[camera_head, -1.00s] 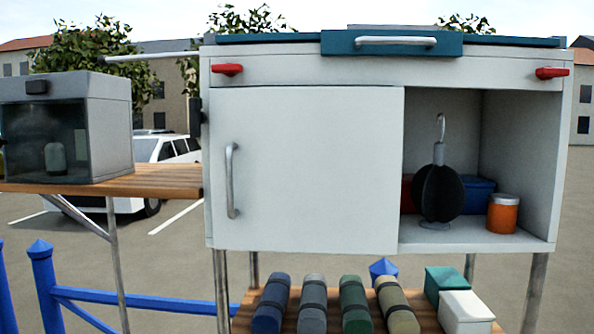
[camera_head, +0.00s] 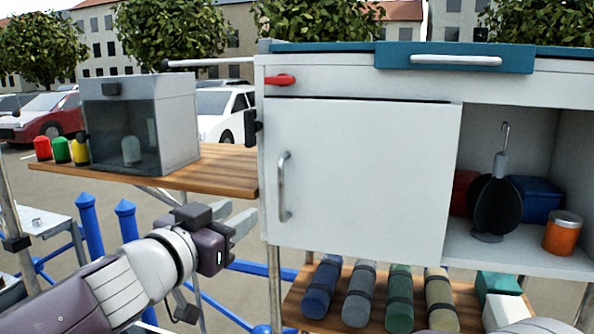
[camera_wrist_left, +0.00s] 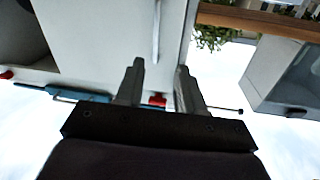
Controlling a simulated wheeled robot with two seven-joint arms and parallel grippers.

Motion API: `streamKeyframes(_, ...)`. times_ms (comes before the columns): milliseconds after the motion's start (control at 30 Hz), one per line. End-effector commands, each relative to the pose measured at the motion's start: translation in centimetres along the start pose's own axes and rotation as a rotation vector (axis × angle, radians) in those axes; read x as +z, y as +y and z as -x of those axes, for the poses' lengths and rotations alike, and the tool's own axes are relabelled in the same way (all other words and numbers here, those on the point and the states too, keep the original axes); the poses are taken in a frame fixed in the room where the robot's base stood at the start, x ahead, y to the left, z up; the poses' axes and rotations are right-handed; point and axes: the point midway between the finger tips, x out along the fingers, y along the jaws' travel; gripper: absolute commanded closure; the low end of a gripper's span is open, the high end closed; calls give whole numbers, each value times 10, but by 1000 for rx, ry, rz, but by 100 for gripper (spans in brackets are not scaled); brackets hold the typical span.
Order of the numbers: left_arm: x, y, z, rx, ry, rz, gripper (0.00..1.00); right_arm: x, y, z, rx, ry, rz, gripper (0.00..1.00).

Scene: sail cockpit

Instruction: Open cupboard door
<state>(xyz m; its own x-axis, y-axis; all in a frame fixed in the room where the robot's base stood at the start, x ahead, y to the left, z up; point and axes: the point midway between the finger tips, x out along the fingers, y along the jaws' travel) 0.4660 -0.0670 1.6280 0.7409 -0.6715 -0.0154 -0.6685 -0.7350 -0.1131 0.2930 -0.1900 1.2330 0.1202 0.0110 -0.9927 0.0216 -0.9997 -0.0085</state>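The white cupboard door (camera_head: 360,180) covers the left part of the cupboard and looks shut. Its upright metal handle (camera_head: 284,187) is near the door's left edge. My left gripper (camera_head: 240,216) is below and left of the handle, apart from it, with nothing between its fingers. In the left wrist view, which looks upside down, the gripper (camera_wrist_left: 158,72) has its two fingers apart, with the handle (camera_wrist_left: 156,32) beyond them and the door (camera_wrist_left: 105,35) at upper left. My right gripper is not in view.
An open compartment right of the door holds a black round item (camera_head: 494,205) and an orange jar (camera_head: 563,232). A wooden side shelf (camera_head: 220,170) carries a glass-fronted box (camera_head: 140,125). Rolled bundles (camera_head: 360,290) lie below. Blue posts (camera_head: 88,227) stand at left.

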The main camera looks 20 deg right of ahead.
Motion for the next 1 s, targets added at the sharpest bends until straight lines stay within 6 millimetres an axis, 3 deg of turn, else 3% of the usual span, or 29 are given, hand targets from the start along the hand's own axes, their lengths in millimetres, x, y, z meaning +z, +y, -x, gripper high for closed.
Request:
streamKeyframes(167,-2,12,-8,60,18,109,62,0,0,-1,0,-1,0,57)
streamKeyframes(600,-5,16,-108,55,15,110,62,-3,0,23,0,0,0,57)
streamKeyframes(800,-4,17,-126,54,16,109,62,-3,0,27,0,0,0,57)
streamKeyframes(1000,-3,17,-127,53,16,108,62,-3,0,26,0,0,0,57)
